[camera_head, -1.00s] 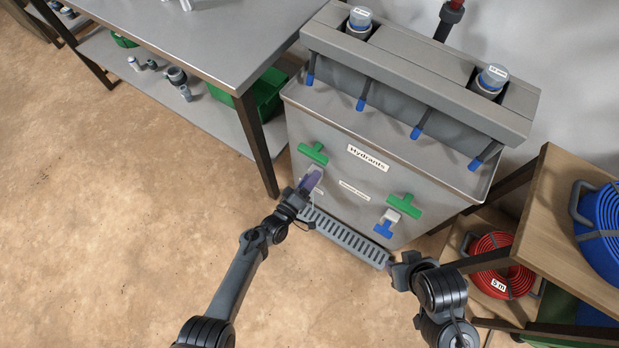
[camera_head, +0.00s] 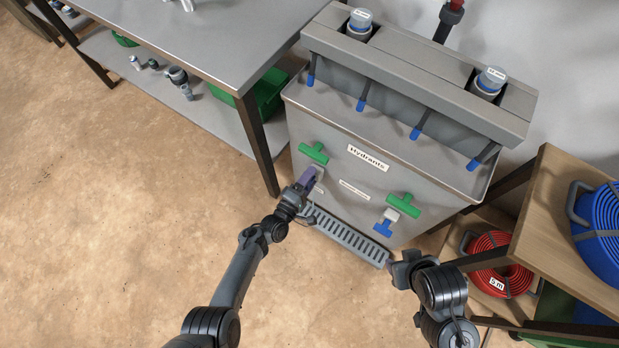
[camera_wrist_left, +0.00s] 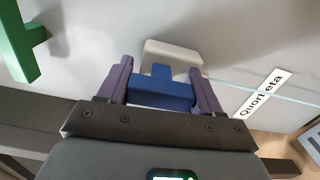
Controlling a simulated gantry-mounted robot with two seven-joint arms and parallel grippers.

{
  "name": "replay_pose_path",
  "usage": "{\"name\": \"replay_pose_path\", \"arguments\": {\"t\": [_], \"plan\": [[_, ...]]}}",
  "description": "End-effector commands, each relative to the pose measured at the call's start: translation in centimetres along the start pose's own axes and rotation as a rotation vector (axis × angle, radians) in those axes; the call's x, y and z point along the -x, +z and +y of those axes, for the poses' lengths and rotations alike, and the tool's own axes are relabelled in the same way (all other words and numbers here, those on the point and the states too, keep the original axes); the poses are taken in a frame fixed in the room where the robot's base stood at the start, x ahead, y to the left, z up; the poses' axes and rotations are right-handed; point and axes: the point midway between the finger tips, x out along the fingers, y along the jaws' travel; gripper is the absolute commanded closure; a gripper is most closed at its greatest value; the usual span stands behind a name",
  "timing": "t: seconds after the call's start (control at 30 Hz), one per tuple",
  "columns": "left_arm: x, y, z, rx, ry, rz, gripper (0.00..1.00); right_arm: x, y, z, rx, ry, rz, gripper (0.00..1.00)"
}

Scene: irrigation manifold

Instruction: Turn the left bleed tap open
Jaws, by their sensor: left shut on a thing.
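The left bleed tap, a small blue T-shaped handle (camera_wrist_left: 160,94) on a white block (camera_wrist_left: 172,55), shows in the left wrist view. My left gripper (camera_wrist_left: 163,88) is shut on it, with one purple finger on each side. In the head view my left gripper (camera_head: 309,178) reaches the tank front below the upper-left green handle (camera_head: 313,153) and hides the blue tap there. My right gripper (camera_head: 403,268) is in front of the tank at lower right, apart from it; its fingers are too unclear to tell open or shut.
A second blue tap (camera_head: 383,229) sits below the right green handle (camera_head: 404,206). A slotted drain grate (camera_head: 345,237) juts out at the tank's foot. A metal bench (camera_head: 215,35) stands left, a wooden shelf (camera_head: 560,220) with hose coils right. The floor at left is clear.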

Motion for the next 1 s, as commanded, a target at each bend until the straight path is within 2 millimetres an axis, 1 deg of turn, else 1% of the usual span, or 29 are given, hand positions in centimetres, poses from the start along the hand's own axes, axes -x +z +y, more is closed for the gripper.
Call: {"name": "replay_pose_path", "arguments": {"t": [0.3,0.33,0.43,0.47,0.8,0.87,1.0], "plan": [[-0.1,0.1,0.2,0.005,0.005,-0.002,0.66,0.0,0.0,0.0,0.001,0.0,0.0,0.57],[-0.1,0.1,0.2,0.005,0.005,-0.003,0.33,0.0,0.0,0.0,0.001,0.0,0.0,0.57],[-0.1,0.1,0.2,0.003,0.004,-0.002,0.17,0.0,0.0,0.0,0.0,0.0,0.0,0.57],[-0.1,0.1,0.2,0.003,0.004,-0.002,0.15,0.0,0.0,0.0,0.0,0.0,0.0,0.57],[0.2,0.1,0.2,0.001,0.002,-0.001,0.15,0.2,-0.1,-0.1,-0.003,-0.002,0.0,0.57],[0.6,0.0,0.2,0.001,0.001,0.0,0.15,0.5,-0.2,-0.1,-0.004,-0.003,0.0,0.57],[2.3,0.1,0.4,0.001,-0.001,-0.001,0.15,1.6,-0.5,-0.1,-0.005,-0.004,0.0,0.57]]}}
